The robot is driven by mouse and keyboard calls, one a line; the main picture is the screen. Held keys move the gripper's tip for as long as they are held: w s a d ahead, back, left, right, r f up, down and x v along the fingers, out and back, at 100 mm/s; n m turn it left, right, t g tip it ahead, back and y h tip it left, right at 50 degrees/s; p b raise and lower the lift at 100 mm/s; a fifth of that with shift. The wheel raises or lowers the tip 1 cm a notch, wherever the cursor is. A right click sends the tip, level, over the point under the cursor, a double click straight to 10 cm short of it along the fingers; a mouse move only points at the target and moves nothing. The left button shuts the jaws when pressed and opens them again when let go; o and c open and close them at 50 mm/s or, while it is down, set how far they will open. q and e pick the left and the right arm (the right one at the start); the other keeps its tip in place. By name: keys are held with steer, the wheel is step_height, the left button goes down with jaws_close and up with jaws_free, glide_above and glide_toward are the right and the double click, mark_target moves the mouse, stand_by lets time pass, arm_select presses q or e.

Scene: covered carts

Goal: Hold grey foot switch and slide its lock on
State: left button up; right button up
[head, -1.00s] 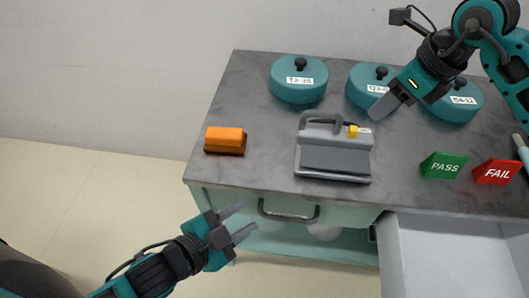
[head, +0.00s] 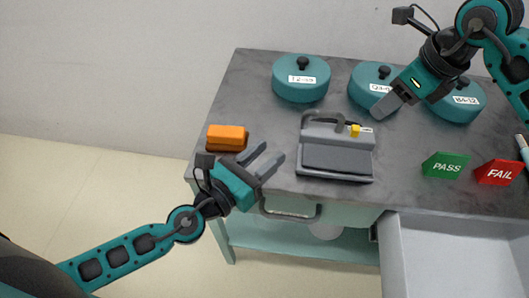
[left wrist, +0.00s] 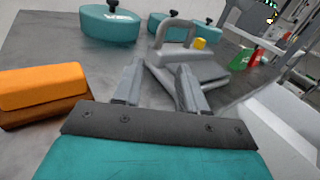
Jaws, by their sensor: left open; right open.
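The grey foot switch (head: 337,159) lies on the cart top, with a dark pedal in front and an arched handle at the back. Its yellow lock slider (head: 354,131) sits at the rear right. In the left wrist view the foot switch (left wrist: 188,62) is ahead, partly hidden by the fingers. My left gripper (head: 269,161) is open and empty, just left of the foot switch and apart from it. In the left wrist view its two fingers (left wrist: 160,88) point at the foot switch. My right gripper (head: 385,108) is open, above and behind the foot switch's right side.
An orange block (head: 227,134) lies left of the foot switch, close to my left gripper. Teal lidded pots (head: 301,82) line the back. Green PASS (head: 445,165) and red FAIL (head: 498,172) blocks stand right. An open drawer (head: 450,245) juts out at front right.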

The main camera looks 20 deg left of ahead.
mark_target(302, 122)
arm_select(q)
steer(key=shift+w+d+r+m, duration=0.15)
steer(key=shift+w+m, duration=0.25)
steer(key=x, duration=1.2)
steer(key=shift+w+r, duration=0.1)
steer(key=shift+w, duration=0.05)
steer(key=shift+c, duration=0.2)
jaws_close()
